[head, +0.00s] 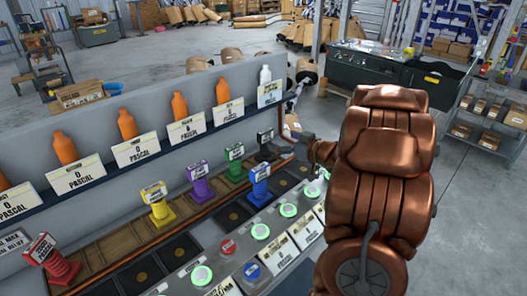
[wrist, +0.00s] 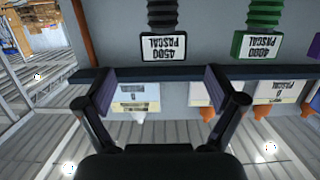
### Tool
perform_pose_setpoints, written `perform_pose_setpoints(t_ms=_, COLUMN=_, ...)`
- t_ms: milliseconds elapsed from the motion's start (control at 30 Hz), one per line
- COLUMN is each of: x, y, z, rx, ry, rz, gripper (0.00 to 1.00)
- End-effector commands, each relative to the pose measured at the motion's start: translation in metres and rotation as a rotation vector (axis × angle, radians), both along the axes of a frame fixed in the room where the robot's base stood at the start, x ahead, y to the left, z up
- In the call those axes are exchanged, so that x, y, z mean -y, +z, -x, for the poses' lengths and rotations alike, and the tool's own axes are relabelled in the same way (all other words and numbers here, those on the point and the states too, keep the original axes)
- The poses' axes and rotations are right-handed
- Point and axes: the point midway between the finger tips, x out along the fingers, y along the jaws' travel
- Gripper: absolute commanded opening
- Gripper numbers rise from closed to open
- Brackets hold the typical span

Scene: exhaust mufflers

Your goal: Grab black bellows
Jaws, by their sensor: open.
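The black bellows (wrist: 160,14) is at the top of the wrist view, with an upside-down "4500 PASCAL" label. In the head view the black bellows (head: 266,151) stands at the far end of the coloured row, partly hidden. My gripper (wrist: 160,92) is open and empty, its two dark fingers spread wide. The bellows lines up sideways with the gap between the fingers but appears beyond it, not between them. In the head view my gripper (head: 292,146) is just right of the black bellows.
Green bellows (head: 235,168) and blue bellows (head: 259,190) stand close by. Purple (head: 198,187), yellow (head: 160,211) and red bellows (head: 62,269) are farther left. A shelf (head: 105,177) with orange bottles and labels runs behind. Lit buttons (head: 260,231) line the front panel.

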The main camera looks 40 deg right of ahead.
Motion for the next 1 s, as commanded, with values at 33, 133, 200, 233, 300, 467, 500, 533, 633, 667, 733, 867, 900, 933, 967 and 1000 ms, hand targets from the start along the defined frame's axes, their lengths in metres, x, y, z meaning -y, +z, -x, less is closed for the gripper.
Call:
perform_pose_setpoints(t_ms=33, x=-0.002, y=0.0, z=-0.002, rx=0.004, ry=0.005, rz=-0.004, gripper=0.94)
perform_pose_setpoints(t_ms=133, x=-0.004, y=0.0, z=-0.009, rx=0.006, ry=0.011, rz=-0.005, gripper=0.94)
perform_pose_setpoints(t_ms=200, x=-0.006, y=-0.001, z=-0.016, rx=0.007, ry=0.014, rz=-0.005, gripper=0.94)
perform_pose_setpoints(t_ms=233, x=-0.007, y=-0.001, z=-0.018, rx=0.008, ry=0.014, rz=-0.005, gripper=0.94)
perform_pose_setpoints(t_ms=300, x=-0.007, y=-0.002, z=-0.024, rx=0.008, ry=0.013, rz=-0.005, gripper=0.94)
perform_pose_setpoints(t_ms=467, x=-0.009, y=-0.004, z=-0.033, rx=0.005, ry=0.01, rz=-0.005, gripper=0.94)
perform_pose_setpoints(t_ms=500, x=-0.009, y=-0.004, z=-0.037, rx=0.004, ry=0.01, rz=-0.005, gripper=0.94)
perform_pose_setpoints(t_ms=533, x=-0.01, y=-0.005, z=-0.041, rx=0.004, ry=0.01, rz=-0.005, gripper=0.94)
perform_pose_setpoints(t_ms=633, x=-0.012, y=-0.006, z=-0.053, rx=0.004, ry=0.011, rz=-0.004, gripper=0.94)
perform_pose_setpoints(t_ms=667, x=-0.013, y=-0.006, z=-0.057, rx=0.005, ry=0.011, rz=-0.004, gripper=0.94)
perform_pose_setpoints(t_ms=733, x=-0.013, y=-0.007, z=-0.064, rx=0.006, ry=0.008, rz=-0.005, gripper=0.94)
perform_pose_setpoints(t_ms=867, x=-0.014, y=-0.01, z=-0.073, rx=0.005, ry=0.006, rz=-0.005, gripper=0.94)
perform_pose_setpoints(t_ms=900, x=-0.014, y=-0.011, z=-0.075, rx=0.004, ry=0.006, rz=-0.005, gripper=0.94)
perform_pose_setpoints(t_ms=933, x=-0.014, y=-0.011, z=-0.075, rx=0.004, ry=0.006, rz=-0.005, gripper=0.94)
perform_pose_setpoints(t_ms=967, x=-0.014, y=-0.011, z=-0.076, rx=0.004, ry=0.005, rz=-0.005, gripper=0.94)
perform_pose_setpoints(t_ms=1000, x=-0.014, y=-0.012, z=-0.076, rx=0.004, ry=0.005, rz=-0.005, gripper=0.94)
